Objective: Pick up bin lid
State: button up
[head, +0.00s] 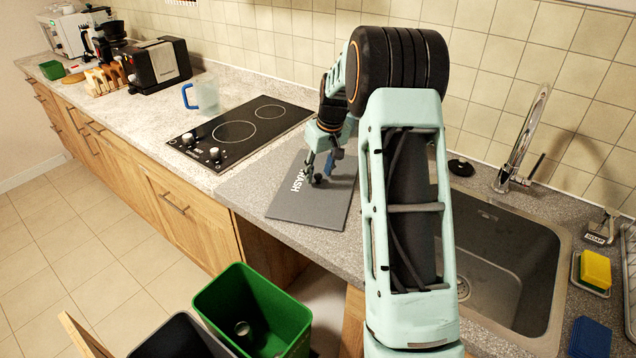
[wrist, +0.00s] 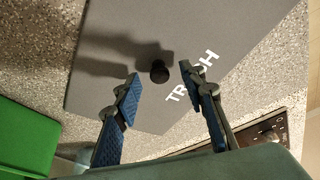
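The bin lid (head: 285,207) is a flat dark grey panel with white "TRASH" lettering. It lies flat on the counter between the cooktop and the sink. My gripper (head: 320,180) is over the lid, near its black knob. In the wrist view the lid (wrist: 215,35) shows its round black knob (wrist: 159,72) between and slightly beyond my gripper's fingertips (wrist: 157,75). The fingers have blue pads, stand apart and hold nothing.
A green bin (head: 262,300) and a dark grey bin (head: 180,338) stand open below the counter front. The black cooktop (head: 240,132) is left of the lid, with a clear jug (head: 205,95) behind it. The sink (head: 500,265) and tap (head: 522,140) are at right.

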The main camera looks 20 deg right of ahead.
jog(key=shift+w+f, duration=0.1)
jog(key=shift+f, duration=0.2)
jog(key=shift+c, duration=0.6)
grip_shut()
jog(key=shift+r, duration=0.1)
